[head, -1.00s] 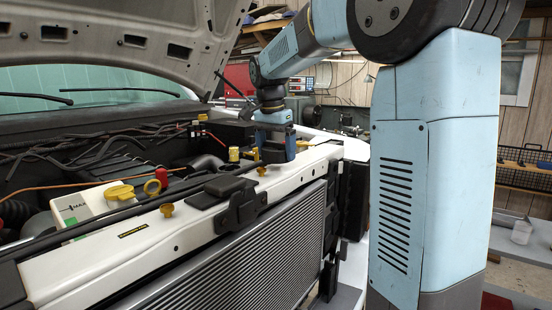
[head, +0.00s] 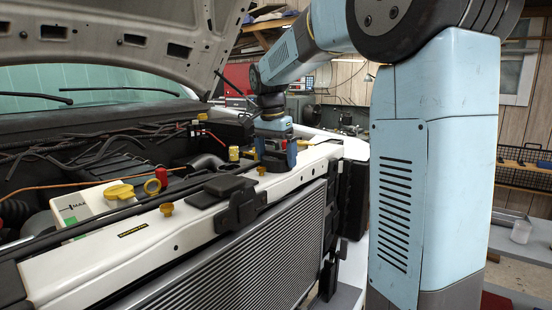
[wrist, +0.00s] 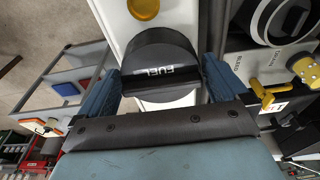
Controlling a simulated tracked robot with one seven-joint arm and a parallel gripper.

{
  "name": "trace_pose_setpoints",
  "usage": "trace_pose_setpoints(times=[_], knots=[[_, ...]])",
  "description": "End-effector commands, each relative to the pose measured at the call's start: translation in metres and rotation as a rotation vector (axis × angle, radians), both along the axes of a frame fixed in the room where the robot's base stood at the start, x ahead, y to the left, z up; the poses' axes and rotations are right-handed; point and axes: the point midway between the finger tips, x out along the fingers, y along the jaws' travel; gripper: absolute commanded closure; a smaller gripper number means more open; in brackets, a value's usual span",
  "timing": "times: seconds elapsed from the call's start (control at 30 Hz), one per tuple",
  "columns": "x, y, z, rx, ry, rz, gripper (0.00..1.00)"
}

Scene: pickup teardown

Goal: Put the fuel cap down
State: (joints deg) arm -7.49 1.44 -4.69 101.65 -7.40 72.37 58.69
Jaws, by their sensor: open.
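The fuel cap (wrist: 158,66) is black and round, with a raised grip bar marked FUEL. In the wrist view it sits over the white front panel (wrist: 188,14) of the engine bay, and seems to rest on it. My gripper (wrist: 161,80) is open, with one blue finger on each side of the cap. A narrow gap shows beside the right finger; contact at the left finger is hard to tell. In the head view my gripper (head: 275,150) is above the far right end of the panel, with the dark cap (head: 275,162) partly hidden between its fingers.
Gold knobs (head: 166,209) and a black latch (head: 240,203) are along the panel. The raised hood (head: 120,30) overhangs the bay. A black-and-white round part (wrist: 285,18) lies right of the cap.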

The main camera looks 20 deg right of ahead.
Motion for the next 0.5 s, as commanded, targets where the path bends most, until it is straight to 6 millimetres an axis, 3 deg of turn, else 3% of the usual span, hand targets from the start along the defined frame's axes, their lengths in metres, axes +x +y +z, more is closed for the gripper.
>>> trace_pose_setpoints(times=[0.5], knots=[[-0.008,0.011,0.090,0.000,-0.002,0.001,0.00]])
